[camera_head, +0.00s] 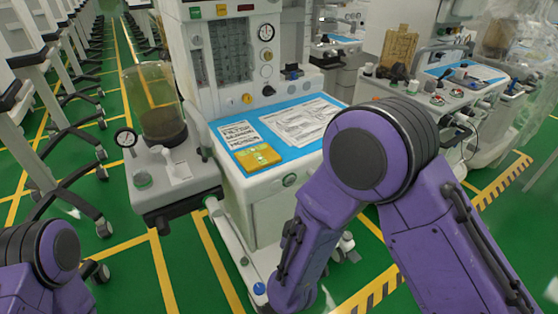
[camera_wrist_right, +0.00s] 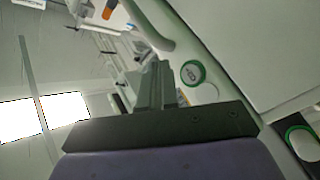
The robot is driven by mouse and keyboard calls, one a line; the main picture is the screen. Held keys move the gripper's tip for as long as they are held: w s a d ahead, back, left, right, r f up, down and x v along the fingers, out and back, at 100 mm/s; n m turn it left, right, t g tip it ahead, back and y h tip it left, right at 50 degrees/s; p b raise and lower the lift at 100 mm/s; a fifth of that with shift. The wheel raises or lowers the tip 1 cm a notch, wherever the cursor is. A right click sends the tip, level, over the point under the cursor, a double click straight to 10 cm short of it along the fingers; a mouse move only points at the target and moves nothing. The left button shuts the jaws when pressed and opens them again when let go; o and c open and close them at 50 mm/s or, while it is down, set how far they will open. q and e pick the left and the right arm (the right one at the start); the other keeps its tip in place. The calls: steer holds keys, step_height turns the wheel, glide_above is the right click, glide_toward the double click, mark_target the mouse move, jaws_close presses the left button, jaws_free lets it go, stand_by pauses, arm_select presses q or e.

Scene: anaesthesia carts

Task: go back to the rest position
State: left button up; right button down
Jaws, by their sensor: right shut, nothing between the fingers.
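My right arm (camera_head: 370,160) is raised and bent in front of the middle cart in the head view, its forearm running down to the bottom edge. Its gripper does not show clearly there. In the right wrist view my right gripper (camera_wrist_right: 155,84) has its dark fingers together, with nothing seen between them. A round green-rimmed part (camera_wrist_right: 193,73) of a cart appears beyond the fingertips. My left arm (camera_head: 45,255) shows only as a purple joint at the lower left; its gripper is outside the views.
The middle anaesthesia cart (camera_head: 265,205) stands close ahead, with papers (camera_head: 300,122) and a yellow device (camera_head: 257,157) on its blue top. A glass canister (camera_head: 160,105) stands at its left. Another cart (camera_head: 440,95) is at right. Green floor (camera_head: 120,270) is open at lower left.

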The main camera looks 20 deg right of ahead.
steer(key=s+d+f+m+g+y+p, duration=0.1)
steer(key=s+f+m+g+y+p, duration=0.2)
steer(key=f+m+y, duration=0.65)
steer(key=s+d+f+g+h, duration=0.1)
steer(key=s+d+f+g, duration=0.2)
steer(key=s, duration=0.4)
steer(key=s+d+f+g+h+p, duration=0.1)
steer(key=s+d+f+g, duration=0.2)
steer(key=s+f, duration=0.3)
steer(key=s+d+f+m+g+h, duration=0.1)
steer(key=s+d+f+g, duration=0.3)
steer(key=s, duration=0.6)
steer(key=shift+d+f, duration=0.15)
steer(key=shift+f, duration=0.45)
steer(key=shift+h, duration=0.25)
